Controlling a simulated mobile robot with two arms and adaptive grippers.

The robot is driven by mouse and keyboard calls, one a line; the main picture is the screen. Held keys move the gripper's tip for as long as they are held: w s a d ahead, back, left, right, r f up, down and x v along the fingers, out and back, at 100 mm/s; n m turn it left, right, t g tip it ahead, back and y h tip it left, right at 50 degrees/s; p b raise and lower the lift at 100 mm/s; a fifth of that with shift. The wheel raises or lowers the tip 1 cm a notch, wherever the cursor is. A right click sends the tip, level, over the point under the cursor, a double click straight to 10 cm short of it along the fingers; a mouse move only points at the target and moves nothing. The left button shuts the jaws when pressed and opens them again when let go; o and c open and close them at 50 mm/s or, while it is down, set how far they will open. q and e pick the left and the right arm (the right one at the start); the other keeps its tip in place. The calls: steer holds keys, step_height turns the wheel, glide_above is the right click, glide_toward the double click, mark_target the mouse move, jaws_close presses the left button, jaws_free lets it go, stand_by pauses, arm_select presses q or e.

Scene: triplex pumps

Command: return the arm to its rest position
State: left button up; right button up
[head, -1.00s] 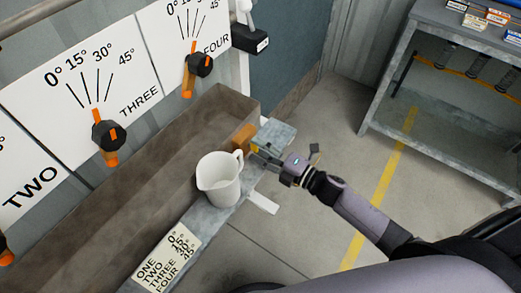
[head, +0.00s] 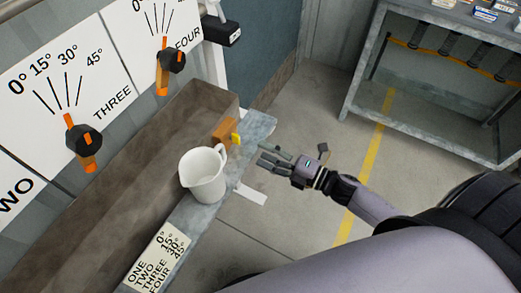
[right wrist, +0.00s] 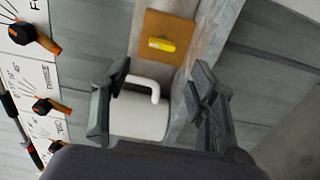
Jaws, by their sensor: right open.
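My right gripper (head: 272,158) is open and empty in the head view, to the right of the trough's ledge and apart from it. In the right wrist view its two fingers (right wrist: 158,105) stand wide apart. A white pitcher (head: 203,176) stands upright on the ledge, left of the gripper; it shows between and beyond the fingers in the right wrist view (right wrist: 138,118). An orange-brown block (head: 224,131) with a yellow piece (head: 236,140) sits on the ledge behind the pitcher. My left gripper is not in view.
A brown trough (head: 130,165) runs along the wall under dial panels with black-and-orange knobs (head: 84,142). A label card (head: 157,258) lies on the ledge. A grey metal shelf (head: 350,95) stands at the right. The floor between ledge and shelf is clear.

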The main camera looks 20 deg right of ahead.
stand_by(0.5)
steer(key=s+d+f+m+g+h+p, duration=0.1)
steer(key=s+d+f+m+h, duration=0.15)
steer(key=f+m, duration=0.4)
steer(key=s+d+f+m+g+h+p, duration=0.1)
steer(key=s+d+f+m+h, duration=0.2)
steer(key=f, duration=0.7)
steer(key=s+d+f+m+g+h+p, duration=0.1)
steer(key=d+f+m+h, duration=0.25)
steer(key=f, duration=0.45)
steer(key=s+a+f+m+g, duration=0.1)
steer(key=s+f+m+g, duration=0.2)
steer(key=s, duration=0.7)
steer(key=s+a+f+m+g+h+p, duration=0.1)
steer(key=s+a+f+m+g, duration=0.1)
steer(key=s+f, duration=0.5)
steer(key=s+a+f+m+g+h, duration=0.1)
steer(key=s+f+m+g, duration=0.4)
steer(key=s, duration=0.7)
steer(key=shift+s+a+f+p, duration=0.4)
steer(key=shift+a+f, duration=0.15)
steer(key=shift+f, duration=0.05)
